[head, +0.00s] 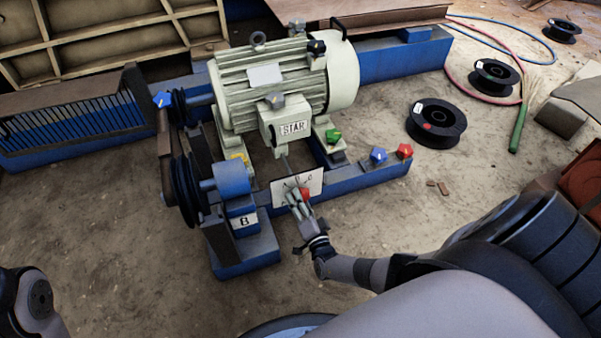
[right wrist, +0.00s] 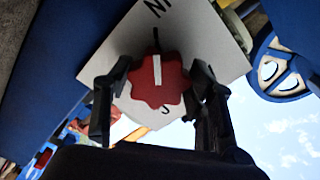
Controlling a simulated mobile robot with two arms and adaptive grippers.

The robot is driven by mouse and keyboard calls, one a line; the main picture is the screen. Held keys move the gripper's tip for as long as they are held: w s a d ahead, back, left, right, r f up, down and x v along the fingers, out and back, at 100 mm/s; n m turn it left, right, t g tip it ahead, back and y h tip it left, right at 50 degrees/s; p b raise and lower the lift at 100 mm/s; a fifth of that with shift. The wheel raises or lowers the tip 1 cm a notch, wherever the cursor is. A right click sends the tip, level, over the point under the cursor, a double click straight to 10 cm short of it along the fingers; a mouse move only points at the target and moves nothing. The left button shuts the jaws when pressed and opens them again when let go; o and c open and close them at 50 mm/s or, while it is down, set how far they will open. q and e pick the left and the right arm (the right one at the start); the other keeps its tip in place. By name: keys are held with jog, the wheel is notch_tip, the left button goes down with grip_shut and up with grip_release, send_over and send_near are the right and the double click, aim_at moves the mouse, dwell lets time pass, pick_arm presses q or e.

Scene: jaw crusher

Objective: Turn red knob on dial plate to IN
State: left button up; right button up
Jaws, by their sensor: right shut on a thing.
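The white dial plate (head: 283,185) stands on the blue frame below the motor. The red knob (head: 306,194) sits on its face, partly hidden by my right gripper (head: 298,203). In the right wrist view, the lobed red knob (right wrist: 160,88) has a white stripe running nearly upright, its upper end toward the letters at the top of the dial plate (right wrist: 205,40). My right gripper (right wrist: 161,70) has one finger on each side of the knob and is shut on it. Part of my left arm shows at lower left; its gripper is out of view.
A motor (head: 290,85) with a STAR label stands behind the plate. Green (head: 333,136), blue (head: 378,155) and another red knob (head: 404,151) are to the right. A pulley housing (head: 236,195) is close on the left. Black spools (head: 437,122) lie on the floor.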

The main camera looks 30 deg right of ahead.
jog(key=shift+w, duration=0.1)
dwell(0.3)
jog(key=o, duration=1.1)
jog(key=shift+o, duration=0.2)
jog(key=v, duration=1.2)
jog(key=shift+f, duration=0.1)
